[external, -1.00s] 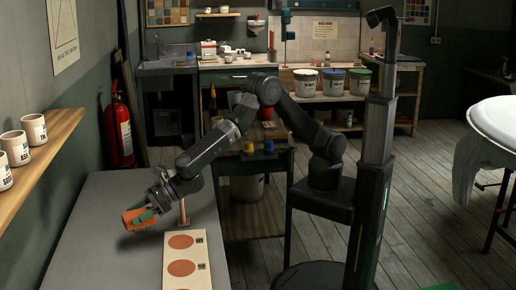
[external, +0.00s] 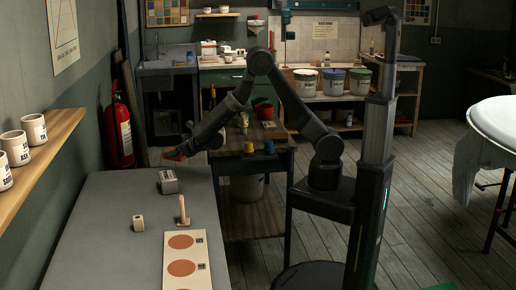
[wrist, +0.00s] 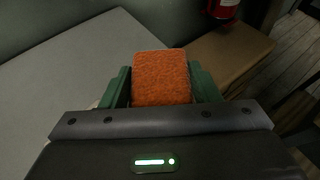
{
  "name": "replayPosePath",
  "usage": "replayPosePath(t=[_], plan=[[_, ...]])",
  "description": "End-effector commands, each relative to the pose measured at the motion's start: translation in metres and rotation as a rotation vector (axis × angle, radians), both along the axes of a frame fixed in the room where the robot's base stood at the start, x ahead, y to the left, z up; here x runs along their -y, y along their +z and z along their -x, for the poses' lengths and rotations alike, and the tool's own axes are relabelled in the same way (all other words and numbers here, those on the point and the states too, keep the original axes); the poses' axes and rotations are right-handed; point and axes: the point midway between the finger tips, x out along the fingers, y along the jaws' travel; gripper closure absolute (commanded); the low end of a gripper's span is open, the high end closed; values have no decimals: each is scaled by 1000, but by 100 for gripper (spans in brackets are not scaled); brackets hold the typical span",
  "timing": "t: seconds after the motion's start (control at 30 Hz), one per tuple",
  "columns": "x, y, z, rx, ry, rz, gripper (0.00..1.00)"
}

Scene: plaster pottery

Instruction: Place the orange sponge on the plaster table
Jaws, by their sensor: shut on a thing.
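The orange sponge (wrist: 162,78) is held between the green fingers of my gripper (wrist: 163,88) in the wrist view. My gripper is shut on it. In the external view my gripper (external: 180,153) is near the far edge of the grey-topped table (external: 105,225), with the sponge (external: 172,157) small and dark at its tip. I cannot tell the exact height of the sponge above the table. The tabletop (wrist: 55,90) also shows at the left of the wrist view.
A fire extinguisher (external: 121,132) stands by the wall. A cup shelf (external: 45,140) overhangs the left.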

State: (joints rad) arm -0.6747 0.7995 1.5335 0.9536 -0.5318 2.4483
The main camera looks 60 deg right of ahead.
Motion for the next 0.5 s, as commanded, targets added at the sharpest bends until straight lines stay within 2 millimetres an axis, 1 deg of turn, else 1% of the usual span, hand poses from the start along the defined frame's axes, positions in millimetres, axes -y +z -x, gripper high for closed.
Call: replayPosePath(t=[0.03,0.07,0.1,0.17,0.2,0.27,0.3,0.4,0.5], plan=[[34,2,-5,0,-57,0,69],[52,2,-7,-1,-87,1,69],[76,3,-8,0,-127,1,69],[112,5,-9,-1,-188,1,69],[136,6,-8,0,-228,1,69],[170,8,-5,0,-287,1,69],[191,9,-2,0,-321,0,69],[236,12,7,0,-399,1,69],[268,14,16,-1,-455,0,69]])
